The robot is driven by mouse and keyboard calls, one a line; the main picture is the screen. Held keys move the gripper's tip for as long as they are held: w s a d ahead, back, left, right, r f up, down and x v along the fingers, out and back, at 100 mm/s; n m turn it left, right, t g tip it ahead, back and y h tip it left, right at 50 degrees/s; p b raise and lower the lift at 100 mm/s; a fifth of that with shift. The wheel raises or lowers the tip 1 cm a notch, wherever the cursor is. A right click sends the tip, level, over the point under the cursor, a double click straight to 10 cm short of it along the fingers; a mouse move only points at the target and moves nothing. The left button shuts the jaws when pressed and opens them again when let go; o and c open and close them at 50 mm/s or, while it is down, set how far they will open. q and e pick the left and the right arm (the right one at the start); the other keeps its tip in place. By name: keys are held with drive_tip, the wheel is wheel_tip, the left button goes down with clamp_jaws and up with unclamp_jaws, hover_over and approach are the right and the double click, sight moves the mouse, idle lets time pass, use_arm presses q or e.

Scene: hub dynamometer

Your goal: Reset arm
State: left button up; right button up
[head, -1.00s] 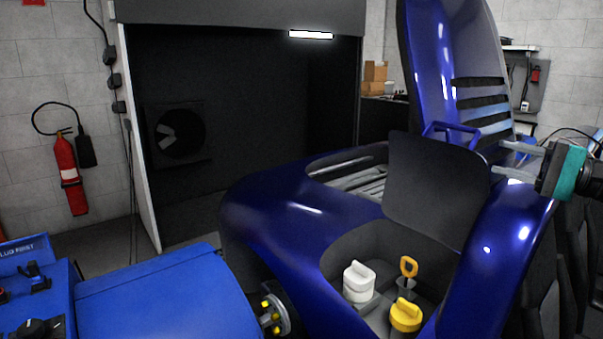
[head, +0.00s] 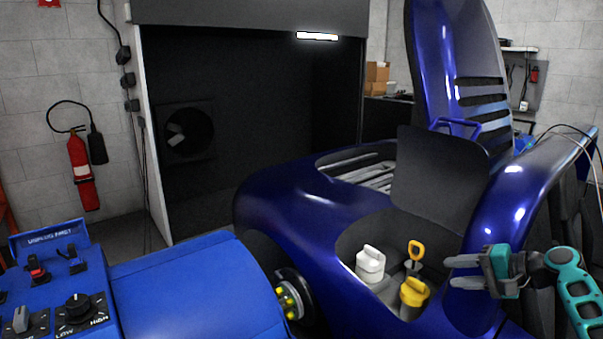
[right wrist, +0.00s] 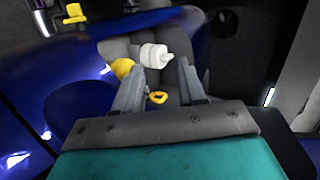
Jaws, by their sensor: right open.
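My right arm (head: 575,290) comes in at the lower right of the head view. Its gripper (head: 452,272) is open and empty, with the fingers pointing left. It is in front of the blue vehicle body (head: 300,215), to the right of the yellow cap (head: 413,292). In the right wrist view, the gripper (right wrist: 160,72) shows its two fingers apart, with the white cap (right wrist: 154,56) and a yellow loop handle (right wrist: 157,97) visible beyond and between them, apart from the fingers. My left gripper is not in view.
A raised dark panel (head: 435,180) stands above the vehicle's open bay. The white-capped bottle (head: 369,264) and yellow loop handle (head: 415,250) stand in the bay. A blue control console (head: 55,270) is at lower left. A fire extinguisher (head: 82,170) hangs on the left wall.

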drive_tip(key=s+a+f+n+h, duration=0.25)
drive_tip(key=s+f, duration=0.45)
drive_tip(key=f, duration=0.4)
drive_tip(key=s+a+f+n+h, duration=0.2)
drive_tip(key=s+a+f+h, duration=0.15)
drive_tip(key=s+f, duration=0.5)
drive_tip(key=s+a+n+t, duration=0.1)
drive_tip(key=s+a+n, duration=0.2)
drive_tip(key=s+a, duration=0.2)
drive_tip(key=s+a+n+t, duration=0.1)
drive_tip(key=s+a+n, duration=0.2)
drive_tip(key=s, duration=0.7)
drive_tip(key=shift+s+a+n+h, duration=0.35)
drive_tip(key=shift+a+h, duration=0.05)
drive_tip(key=shift+a, duration=0.85)
drive_tip(key=shift+d, duration=0.1)
